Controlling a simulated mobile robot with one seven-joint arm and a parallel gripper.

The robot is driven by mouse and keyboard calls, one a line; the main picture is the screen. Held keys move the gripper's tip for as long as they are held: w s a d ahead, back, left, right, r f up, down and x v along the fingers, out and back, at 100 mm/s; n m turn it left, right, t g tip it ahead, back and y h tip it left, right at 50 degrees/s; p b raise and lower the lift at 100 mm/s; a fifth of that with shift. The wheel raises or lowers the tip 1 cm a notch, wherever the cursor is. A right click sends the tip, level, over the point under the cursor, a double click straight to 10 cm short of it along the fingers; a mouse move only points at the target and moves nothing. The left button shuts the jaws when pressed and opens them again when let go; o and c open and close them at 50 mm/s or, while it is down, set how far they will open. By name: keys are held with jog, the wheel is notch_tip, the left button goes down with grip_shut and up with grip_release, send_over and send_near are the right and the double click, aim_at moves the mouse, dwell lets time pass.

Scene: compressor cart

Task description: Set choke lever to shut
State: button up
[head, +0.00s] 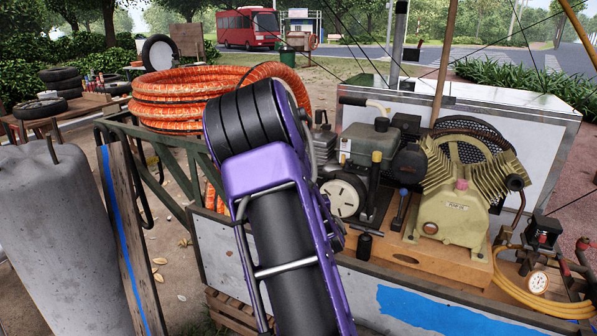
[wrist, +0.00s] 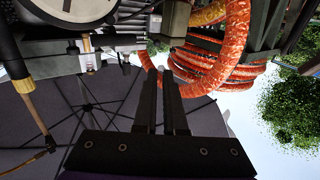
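The small engine (head: 370,145) stands on the cart, with a white round starter cover (head: 343,196) at its front. I cannot tell for certain which part is the choke lever. A black-capped upright (head: 376,158) and a blue-topped handle (head: 403,192) stand at the engine's right side. In the wrist view, small brass and metal fittings (wrist: 88,48) show beside the round cover (wrist: 68,8). My gripper (wrist: 161,72) has its two dark fingers slightly apart, with nothing between them. In the head view my purple arm hides the gripper and part of the engine's left side.
A coiled orange hose (head: 180,98) lies left of my arm. A tan compressor (head: 455,185) stands right of the engine, with a gauge (head: 538,282) and yellow hose nearby. A small black bottle (head: 364,246) is at the cart's front edge. A grey tank (head: 60,240) stands at left.

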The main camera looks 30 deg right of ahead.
jog(key=w+n+p, duration=0.1)
jog(key=n, duration=0.2)
jog(key=w+r+n+y+p, duration=0.1)
jog(key=n, duration=0.2)
jog(key=w+n+p, duration=0.1)
jog(key=n, duration=0.2)
jog(key=shift+a+r+n, duration=0.1)
jog(key=shift+r+n, duration=0.05)
jog(key=shift+n, duration=0.25)
grip_shut()
jog(key=w+d+n+y+p, duration=0.1)
jog(key=w+d+n, duration=0.1)
jog(key=w+n, duration=0.2)
jog(key=w+d+f+n+y+p, duration=0.1)
jog(key=w+d+n, duration=0.2)
jog(key=w, duration=0.4)
jog(key=shift+w+d+n+p, duration=0.3)
jog(key=shift+w+n, duration=0.05)
jog(key=shift+n, duration=0.05)
jog(key=shift+f, duration=0.1)
